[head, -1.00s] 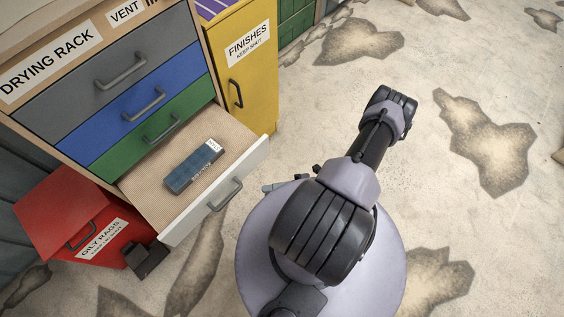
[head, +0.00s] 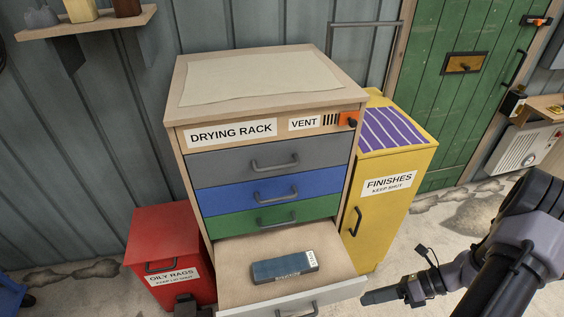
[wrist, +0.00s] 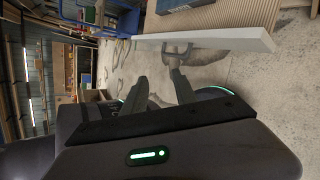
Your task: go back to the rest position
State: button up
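My gripper (head: 372,297) is at the lower right of the head view, just right of the open drawer's front. In the wrist view its two fingers (wrist: 160,85) stand apart with nothing between them. The bottom drawer (head: 232,262) of the drying rack is pulled out. A dark blue block with a white label (head: 284,267) lies in it. The drawer's white front (head: 290,305) also shows in the wrist view (wrist: 225,38), beyond the fingertips.
The drying rack (head: 330,192) has shut grey, blue and green drawers. A yellow finishes cabinet (head: 380,217) stands right of it, a red oily rags bin (head: 160,240) left. A shelf (head: 88,22) hangs upper left. A green door (head: 460,100) is behind.

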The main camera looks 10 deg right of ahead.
jog(key=w+a+r+n+g+h, duration=0.1)
jog(key=w+a+r+n+h, duration=0.15)
jog(key=r+n, duration=0.3)
jog(key=w+a+r+n+g+h, duration=0.1)
jog(key=a+r+n+h, duration=0.1)
jog(key=a+r+n, duration=0.35)
jog(key=w+a+r+n+g+h, duration=0.1)
jog(key=w+a+r+n+h, duration=0.15)
jog(key=r, duration=0.55)
jog(key=s+a+r+n+t+h, duration=0.2)
jog(key=s+a+r+n+t, duration=0.3)
jog(key=s+a+r+n, duration=0.3)
jog(key=a+r+n, duration=0.3)
jog(key=r+n, duration=0.1)
jog(key=n, duration=0.3)
jog(key=shift+s+a+r+t, duration=0.2)
jog(key=shift+r+t, duration=0.1)
jog(key=shift+r, duration=0.1)
